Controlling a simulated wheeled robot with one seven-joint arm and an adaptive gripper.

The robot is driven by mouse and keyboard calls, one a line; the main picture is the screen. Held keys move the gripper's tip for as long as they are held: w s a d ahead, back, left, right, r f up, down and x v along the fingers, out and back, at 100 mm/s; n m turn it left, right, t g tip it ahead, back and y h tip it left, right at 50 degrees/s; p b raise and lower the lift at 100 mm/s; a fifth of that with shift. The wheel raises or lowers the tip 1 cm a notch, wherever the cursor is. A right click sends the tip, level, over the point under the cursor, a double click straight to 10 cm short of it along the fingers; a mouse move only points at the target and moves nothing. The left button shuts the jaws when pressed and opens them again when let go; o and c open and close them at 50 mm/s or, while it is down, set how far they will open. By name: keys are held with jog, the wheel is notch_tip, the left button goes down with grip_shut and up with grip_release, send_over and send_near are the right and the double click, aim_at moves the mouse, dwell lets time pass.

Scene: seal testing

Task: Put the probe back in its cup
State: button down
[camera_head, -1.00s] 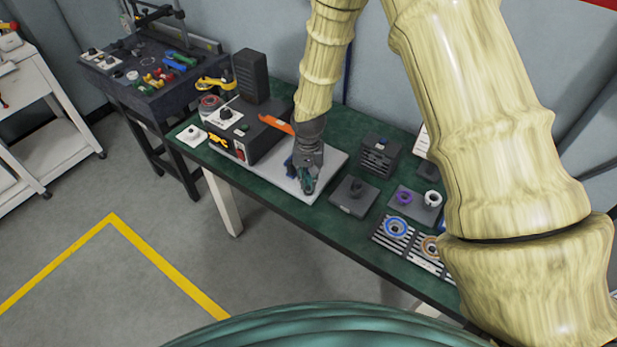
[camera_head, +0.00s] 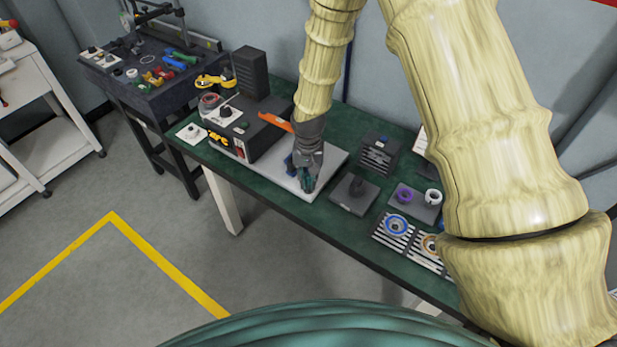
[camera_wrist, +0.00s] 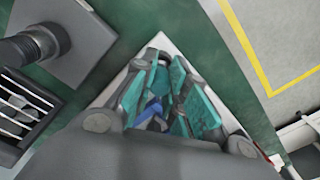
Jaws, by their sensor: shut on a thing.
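My gripper (camera_head: 304,184) is low over the pale plate (camera_head: 265,172) on the green table. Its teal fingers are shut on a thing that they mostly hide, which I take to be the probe. In the wrist view, my gripper (camera_wrist: 172,95) shows a narrow dark gap between the teal pads, and a blue part (camera_wrist: 152,113) beside them. I cannot tell whether the blue part belongs to the held thing. I cannot make out the cup for certain.
A black tester box (camera_head: 255,138) with an orange bar (camera_head: 275,122) stands left of my gripper. A dark ribbed block (camera_head: 379,157) is behind right. Ring trays (camera_head: 398,228) and a pad with purple and white rings (camera_head: 412,206) lie farther right. The table's front edge is close.

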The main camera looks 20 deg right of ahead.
jog(key=shift+f, duration=0.15)
jog(key=c, duration=1.3)
grip_release()
jog(key=shift+c, duration=0.2)
jog(key=shift+r+p, duration=2.55)
jog(key=shift+r, duration=1.5)
jog(key=shift+f, duration=0.1)
